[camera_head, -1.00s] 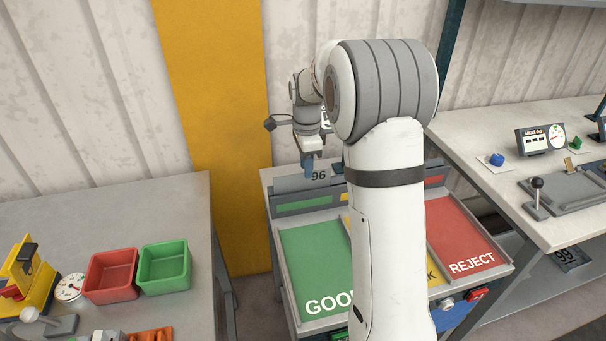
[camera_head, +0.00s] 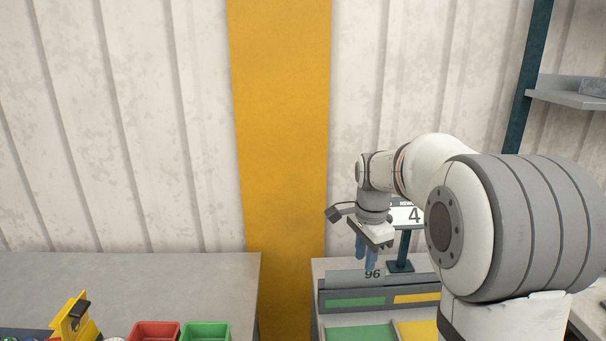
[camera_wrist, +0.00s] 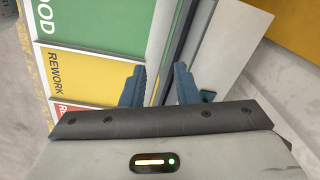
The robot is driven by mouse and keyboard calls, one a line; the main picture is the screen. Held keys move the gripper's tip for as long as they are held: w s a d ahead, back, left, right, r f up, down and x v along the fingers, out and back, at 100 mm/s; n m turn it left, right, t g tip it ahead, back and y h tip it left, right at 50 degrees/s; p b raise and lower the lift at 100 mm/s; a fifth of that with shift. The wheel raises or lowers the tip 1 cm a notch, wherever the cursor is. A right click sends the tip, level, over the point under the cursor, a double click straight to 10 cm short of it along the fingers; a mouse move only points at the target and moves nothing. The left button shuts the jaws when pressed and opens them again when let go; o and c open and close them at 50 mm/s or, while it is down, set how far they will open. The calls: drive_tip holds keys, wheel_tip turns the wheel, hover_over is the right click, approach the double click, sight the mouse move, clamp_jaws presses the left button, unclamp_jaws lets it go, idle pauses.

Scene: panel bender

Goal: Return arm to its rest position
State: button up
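My gripper (camera_head: 366,250) hangs fingers-down in the head view, in front of the corrugated wall and above the back edge of the sorting station. In the wrist view its two blue fingers (camera_wrist: 160,88) are apart with nothing between them. Below it, the sorting station shows a green GOOD area (camera_wrist: 95,22), a yellow REWORK area (camera_wrist: 85,75) and part of a red area (camera_wrist: 72,108). My arm is bent, with its large shoulder joint at the right of the head view.
A grey table (camera_head: 130,285) stands at the left with a red bin (camera_head: 155,331), a green bin (camera_head: 205,331) and a yellow device (camera_head: 75,318). A sign with a 4 (camera_head: 408,215) stands behind my gripper. A shelf (camera_head: 570,97) is at the upper right.

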drive_tip(key=s+a+f+n+t, duration=0.1)
drive_tip(key=s+a+n+t, duration=0.1)
drive_tip(key=s+n, duration=1.2)
drive_tip(key=s, duration=0.9)
drive_tip(key=shift+s+f, duration=0.4)
